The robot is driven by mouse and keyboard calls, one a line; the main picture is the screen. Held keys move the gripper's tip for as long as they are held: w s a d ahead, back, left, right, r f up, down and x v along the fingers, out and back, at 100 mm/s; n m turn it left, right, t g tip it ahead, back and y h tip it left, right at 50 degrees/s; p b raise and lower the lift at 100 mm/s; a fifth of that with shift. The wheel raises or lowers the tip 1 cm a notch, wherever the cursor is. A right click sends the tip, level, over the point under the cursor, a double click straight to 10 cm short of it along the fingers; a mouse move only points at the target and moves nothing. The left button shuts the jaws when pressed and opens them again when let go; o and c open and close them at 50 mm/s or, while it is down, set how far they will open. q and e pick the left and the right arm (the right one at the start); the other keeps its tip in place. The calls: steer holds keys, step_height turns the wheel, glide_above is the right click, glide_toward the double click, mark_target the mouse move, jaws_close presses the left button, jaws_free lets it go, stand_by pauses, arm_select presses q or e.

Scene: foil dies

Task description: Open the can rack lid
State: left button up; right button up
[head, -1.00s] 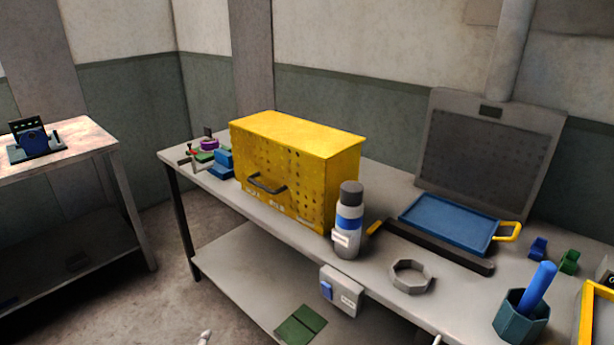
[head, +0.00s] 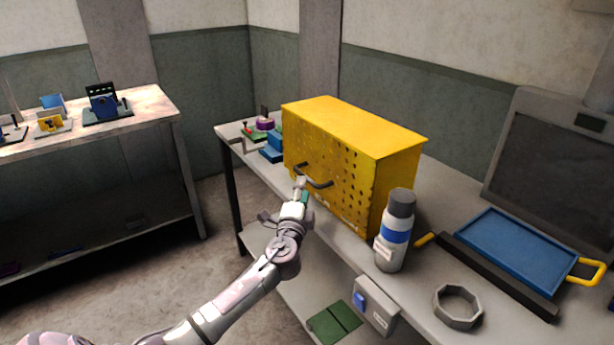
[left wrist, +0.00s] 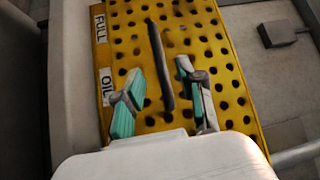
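The can rack is a yellow perforated box (head: 350,125) on the workbench, and its lid looks shut. A dark bar handle (head: 318,180) sits on its front face. The rack's perforated face (left wrist: 205,45) fills the background, with labels reading FULL and OIL. My right gripper is not in view.
A grey bottle with a blue band (head: 394,232) stands close to the rack's right front corner. A blue tray (head: 515,250) and a grey ring (head: 457,306) lie farther right. Small blue blocks (head: 272,148) sit left of the rack. A second table (head: 90,130) is at left.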

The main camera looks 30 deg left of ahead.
arm_select(q)
steer(key=x, duration=0.5)
steer(key=shift+w+a, duration=0.1)
steer(key=shift+w, duration=0.05)
jaws_close()
